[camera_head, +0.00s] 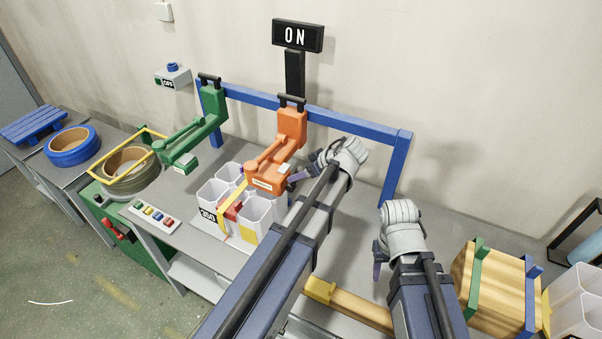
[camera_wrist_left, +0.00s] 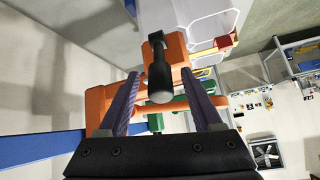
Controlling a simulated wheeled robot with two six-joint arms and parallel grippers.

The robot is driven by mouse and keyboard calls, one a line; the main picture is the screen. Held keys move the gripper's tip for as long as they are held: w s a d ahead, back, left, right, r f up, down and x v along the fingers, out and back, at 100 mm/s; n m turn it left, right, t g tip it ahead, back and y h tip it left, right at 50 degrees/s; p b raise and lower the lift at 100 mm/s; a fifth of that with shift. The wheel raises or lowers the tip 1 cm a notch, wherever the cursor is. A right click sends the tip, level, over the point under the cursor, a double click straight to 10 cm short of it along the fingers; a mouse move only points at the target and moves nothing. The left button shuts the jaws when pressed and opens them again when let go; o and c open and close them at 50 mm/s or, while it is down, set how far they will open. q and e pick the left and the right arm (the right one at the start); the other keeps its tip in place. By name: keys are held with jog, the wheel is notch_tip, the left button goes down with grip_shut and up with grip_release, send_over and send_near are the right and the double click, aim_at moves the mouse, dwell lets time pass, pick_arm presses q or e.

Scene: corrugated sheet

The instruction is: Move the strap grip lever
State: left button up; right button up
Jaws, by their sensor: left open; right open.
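An orange strap tool (camera_head: 291,127) hangs from the blue rail, with a black handle on top and its lower lever arm over the white boxes. My left gripper (camera_head: 301,176) is beside the lower part of this tool, on its right. In the left wrist view the gripper (camera_wrist_left: 160,74) is open, its purple fingers on either side of a black grip with a rounded end (camera_wrist_left: 159,78). The orange body (camera_wrist_left: 177,50) is behind that grip.
White boxes (camera_head: 262,212) with a yellow strap (camera_head: 234,208) stand under the orange tool. A similar green tool (camera_head: 205,133) hangs to the left. The blue rail (camera_head: 355,126) spans behind. An "ON" sign (camera_head: 297,36) stands above.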

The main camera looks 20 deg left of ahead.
pick_arm(q)
jog(key=p+v, duration=0.5)
jog(key=v, duration=0.2)
jog(key=shift+d+r, duration=0.2)
jog(key=shift+d, duration=0.05)
jog(key=s+d+f+m+g+h+b, duration=0.1)
jog(key=s+d+f+m+h, duration=0.1)
jog(key=s+d+f+m, duration=0.1)
jog(key=s+d+f+m+h+b, duration=0.2)
jog(key=s+d+f+m, duration=0.2)
jog(key=s+m, duration=0.4)
jog(key=s+d+f+m+g+h+b, duration=0.1)
jog(key=s+d+f+m+h+b, duration=0.1)
jog(key=s, duration=0.6)
jog(key=d+f+m+h, duration=0.1)
jog(key=d+f+m, duration=0.1)
jog(key=d+m, duration=0.1)
jog(key=shift+d+m+g, duration=0.3)
jog(key=shift+d+m, duration=0.05)
jog(key=shift+m, duration=0.15)
